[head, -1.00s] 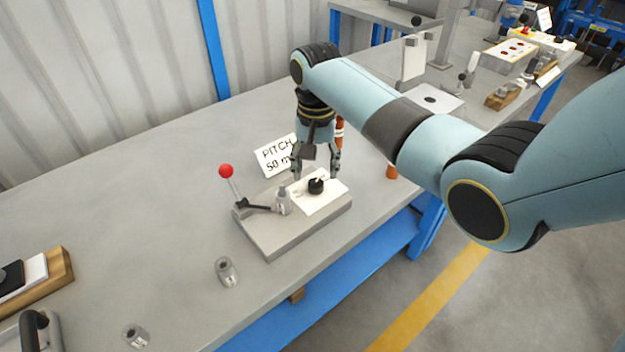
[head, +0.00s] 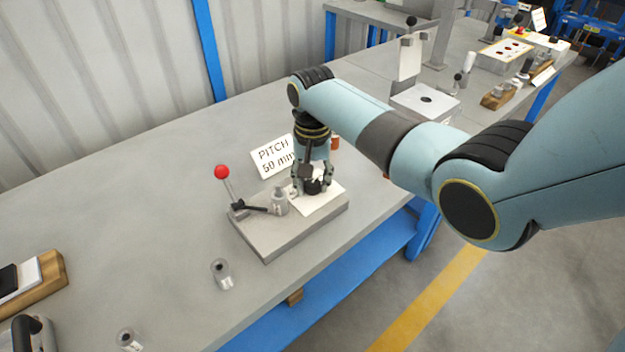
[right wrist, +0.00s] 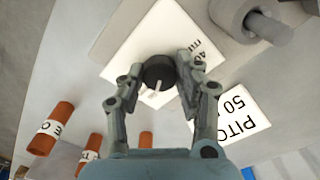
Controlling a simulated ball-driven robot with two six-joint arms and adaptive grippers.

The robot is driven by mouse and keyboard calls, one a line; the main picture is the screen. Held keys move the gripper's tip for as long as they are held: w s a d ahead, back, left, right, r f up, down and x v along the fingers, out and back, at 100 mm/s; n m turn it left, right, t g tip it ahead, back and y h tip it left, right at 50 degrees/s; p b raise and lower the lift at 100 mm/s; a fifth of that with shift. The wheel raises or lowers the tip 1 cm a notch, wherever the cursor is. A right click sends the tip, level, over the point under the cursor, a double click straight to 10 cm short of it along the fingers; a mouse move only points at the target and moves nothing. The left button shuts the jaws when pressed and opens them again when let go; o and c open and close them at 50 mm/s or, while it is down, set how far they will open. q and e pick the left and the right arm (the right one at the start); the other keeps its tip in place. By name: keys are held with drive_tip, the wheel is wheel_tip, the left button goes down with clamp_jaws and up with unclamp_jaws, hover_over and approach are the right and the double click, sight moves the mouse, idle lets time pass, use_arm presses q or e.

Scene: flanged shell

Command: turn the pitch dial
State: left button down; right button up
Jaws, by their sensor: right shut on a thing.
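The pitch dial is a black round knob (head: 313,187) with a light pointer, set on a white plate (head: 318,206) on a grey base block (head: 270,238). In the right wrist view the dial (right wrist: 158,70) sits between my fingertips, its pointer toward the camera. My right gripper (head: 312,186) reaches down from above and is shut on the dial; it also shows in the right wrist view (right wrist: 160,78). A sign (head: 272,157) reading "PITCH 50 mm" stands behind the block. My left gripper is out of view.
A red-ball lever (head: 222,172) and a metal cylinder (head: 279,203) stand at the block's left. Loose metal parts (head: 222,273) lie nearer the front edge. Orange labelled cylinders (right wrist: 51,128) lie close to my right gripper. The table's left middle is clear.

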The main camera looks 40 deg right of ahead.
drive_tip(key=shift+c, duration=0.2)
drive_tip(key=shift+r+n+p, duration=0.15)
drive_tip(key=shift+n+p, duration=0.8)
drive_tip(key=shift+n, duration=0.15)
drive_tip(key=n+p, duration=0.1)
drive_tip(key=n, duration=0.1)
drive_tip(key=shift+n+p, duration=0.3)
drive_tip(key=shift+p, duration=0.05)
drive_tip(key=n+p, duration=0.1)
drive_tip(key=n, duration=0.2)
drive_tip(key=shift+n+p, duration=0.65)
drive_tip(key=shift+n, duration=1.55)
drive_tip(key=o, duration=1.1)
drive_tip(key=shift+o, duration=0.2)
